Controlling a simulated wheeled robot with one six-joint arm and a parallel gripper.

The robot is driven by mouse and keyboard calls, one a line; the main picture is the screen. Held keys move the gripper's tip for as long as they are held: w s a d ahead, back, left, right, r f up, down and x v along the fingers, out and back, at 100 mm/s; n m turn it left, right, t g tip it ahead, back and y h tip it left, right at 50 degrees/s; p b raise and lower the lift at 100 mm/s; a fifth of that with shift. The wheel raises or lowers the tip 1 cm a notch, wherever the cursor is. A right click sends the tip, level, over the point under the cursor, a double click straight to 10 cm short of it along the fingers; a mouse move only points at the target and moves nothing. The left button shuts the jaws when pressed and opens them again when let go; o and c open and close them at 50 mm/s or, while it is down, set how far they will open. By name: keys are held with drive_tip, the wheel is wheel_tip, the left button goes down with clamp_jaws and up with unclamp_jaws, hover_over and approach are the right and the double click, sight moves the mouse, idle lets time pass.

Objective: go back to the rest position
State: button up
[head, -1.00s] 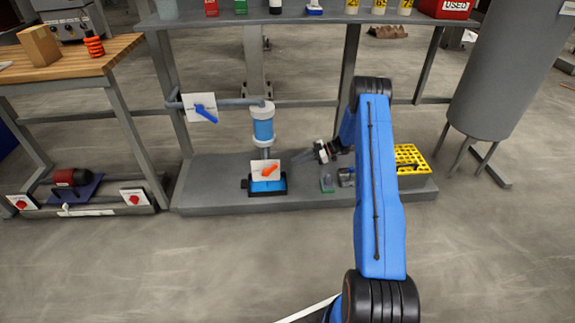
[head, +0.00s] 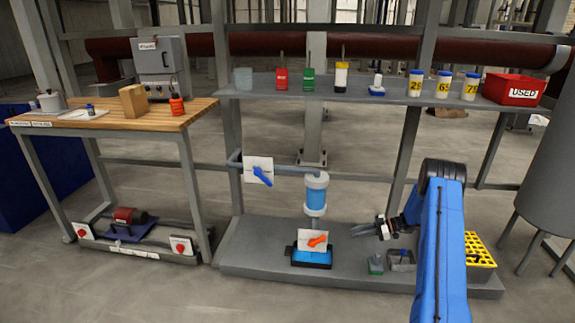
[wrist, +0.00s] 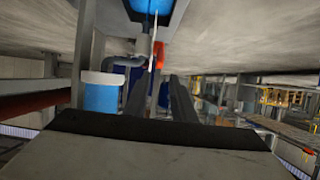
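My gripper (head: 358,230) is low over the grey base platform (head: 258,252), pointing left. It stands right of the blue filter housing (head: 316,196) and the white plate with the orange handle (head: 318,241), apart from both. In the wrist view, which appears upside down, its two dark fingers (wrist: 160,98) are spread with a gap and nothing between them. The filter housing (wrist: 101,94) shows left of the fingers and the orange handle (wrist: 158,52) beyond them. My blue arm covers part of the platform's right side.
A blue-handled valve (head: 262,175) is on the pipe at upper left. A shelf (head: 300,88) with bottles, jars and a red USED bin (head: 512,90) spans above. A green-based item (head: 376,265), a small grey tray (head: 402,259) and a yellow rack (head: 479,249) are near my arm.

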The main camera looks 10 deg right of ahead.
drive_tip(key=s+a+r+m+g+h, duration=0.1)
drive_tip(key=s+a+r+m+h, duration=0.1)
drive_tip(key=s+a+r, duration=0.75)
drive_tip(key=s+a+r+m+g+h, duration=0.2)
drive_tip(key=s+a+r, duration=0.15)
drive_tip(key=r, duration=1.05)
drive_tip(key=s+a+r+m+g+h, duration=0.1)
drive_tip(key=s+a+r+m+h, duration=0.1)
drive_tip(key=s+a+r, duration=0.75)
drive_tip(key=s+r+m+t+h, duration=0.1)
drive_tip(key=s+r+m+h, duration=0.1)
drive_tip(key=s+r, duration=0.45)
drive_tip(key=s+r+m+h, duration=0.15)
drive_tip(key=s+r, duration=0.25)
drive_tip(key=s, duration=0.5)
drive_tip(key=s+f+m+t+h, duration=0.1)
drive_tip(key=s+m+t+h, duration=0.2)
drive_tip(key=s, duration=1.4)
drive_tip(key=shift+s+d+m+t, duration=0.2)
drive_tip(key=shift+d+m+t, duration=0.1)
drive_tip(key=shift+m, duration=0.65)
